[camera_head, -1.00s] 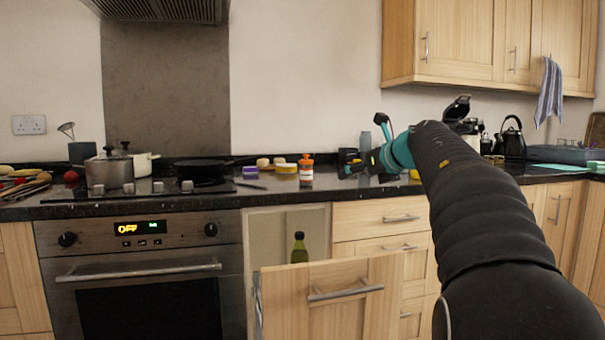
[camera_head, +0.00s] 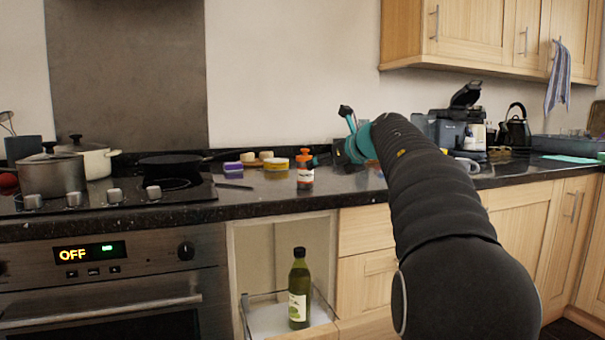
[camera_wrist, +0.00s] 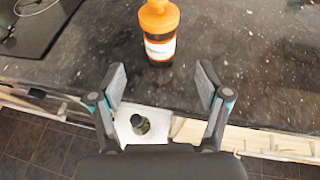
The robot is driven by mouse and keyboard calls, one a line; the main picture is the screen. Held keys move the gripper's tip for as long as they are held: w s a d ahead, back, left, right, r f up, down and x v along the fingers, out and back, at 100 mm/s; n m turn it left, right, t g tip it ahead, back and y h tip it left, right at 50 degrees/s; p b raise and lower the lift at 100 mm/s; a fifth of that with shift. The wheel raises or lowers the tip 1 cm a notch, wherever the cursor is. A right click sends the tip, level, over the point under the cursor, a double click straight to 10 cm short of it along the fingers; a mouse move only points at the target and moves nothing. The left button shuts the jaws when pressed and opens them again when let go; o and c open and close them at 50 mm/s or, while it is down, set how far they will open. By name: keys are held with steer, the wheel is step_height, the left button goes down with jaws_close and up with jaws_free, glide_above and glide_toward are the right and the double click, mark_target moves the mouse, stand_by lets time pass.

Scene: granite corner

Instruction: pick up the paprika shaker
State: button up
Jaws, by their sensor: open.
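The paprika shaker (camera_head: 305,172) has an orange cap, a white label and a dark red-brown lower part. It stands upright on the dark granite counter near its front edge. In the wrist view the shaker (camera_wrist: 160,34) is at the top centre, ahead of the fingertips and apart from them. My gripper (camera_wrist: 163,78) is open and empty, its two fingers either side of the space in front of the shaker.
Yellow (camera_head: 276,168) and purple (camera_head: 233,168) tubs stand behind and left of the shaker. A frying pan (camera_head: 172,164) and pots (camera_head: 50,176) are on the hob. Below, an open drawer (camera_head: 262,316) sticks out with a green bottle (camera_head: 299,292) in it. A coffee machine (camera_head: 462,128) stands right.

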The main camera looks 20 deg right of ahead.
mark_target(305, 172)
steer(key=x, duration=1)
steer(key=shift+w+a+f, duration=0.1)
steer(key=shift+w, duration=0.25)
steer(key=c, duration=1.3)
